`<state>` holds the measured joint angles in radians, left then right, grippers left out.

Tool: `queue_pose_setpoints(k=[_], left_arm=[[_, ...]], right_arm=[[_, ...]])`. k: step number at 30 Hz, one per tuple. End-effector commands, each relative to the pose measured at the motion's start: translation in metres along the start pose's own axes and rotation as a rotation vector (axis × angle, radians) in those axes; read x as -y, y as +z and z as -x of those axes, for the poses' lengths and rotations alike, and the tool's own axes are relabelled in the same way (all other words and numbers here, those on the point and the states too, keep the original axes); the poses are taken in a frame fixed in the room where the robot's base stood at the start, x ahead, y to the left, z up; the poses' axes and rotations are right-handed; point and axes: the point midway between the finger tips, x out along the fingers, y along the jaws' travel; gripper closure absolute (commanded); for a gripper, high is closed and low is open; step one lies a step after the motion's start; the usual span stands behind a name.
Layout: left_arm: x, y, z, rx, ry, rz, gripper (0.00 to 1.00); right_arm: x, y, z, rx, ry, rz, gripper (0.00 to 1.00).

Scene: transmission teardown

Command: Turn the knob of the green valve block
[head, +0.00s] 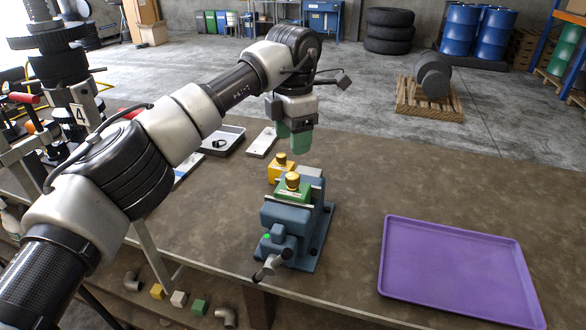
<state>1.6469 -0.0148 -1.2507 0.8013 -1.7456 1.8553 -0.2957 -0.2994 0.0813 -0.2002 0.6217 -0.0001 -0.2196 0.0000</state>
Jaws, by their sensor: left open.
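The green valve block (290,196) sits in the jaws of a blue-grey vise (283,222) near the front edge of the table. Its round brass knob (292,181) points up. My left gripper (294,148), with green fingers, points down above and slightly behind the block. It is open, apart from the knob, and nothing shows between its fingers. My right gripper is out of view.
A yellow block with a brass knob (281,171) stands just behind the vise. A purple tray (452,270) lies to the right. A grey tray (224,139) and a white plate (262,142) lie behind my left arm. The table between vise and purple tray is clear.

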Motion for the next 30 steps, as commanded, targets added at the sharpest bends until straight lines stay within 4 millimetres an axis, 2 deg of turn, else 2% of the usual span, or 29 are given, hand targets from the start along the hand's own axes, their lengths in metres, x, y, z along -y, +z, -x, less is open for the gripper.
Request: queue_pose_setpoints(k=[9, 15, 26, 30], left_arm=[[0.001, 0.0, -0.059, 0.0, -0.005, -0.001, 0.41], [0.001, 0.0, -0.083, 0.003, -0.003, -0.001, 0.41], [0.001, 0.001, -0.091, 0.004, -0.003, -0.001, 0.41], [0.001, 0.001, -0.09, 0.004, -0.003, -0.001, 0.59]], right_arm=[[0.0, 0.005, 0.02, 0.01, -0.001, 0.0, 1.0], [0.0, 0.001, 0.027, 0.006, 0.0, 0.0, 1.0], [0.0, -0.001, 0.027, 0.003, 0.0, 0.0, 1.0], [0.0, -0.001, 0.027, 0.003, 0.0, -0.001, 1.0]])
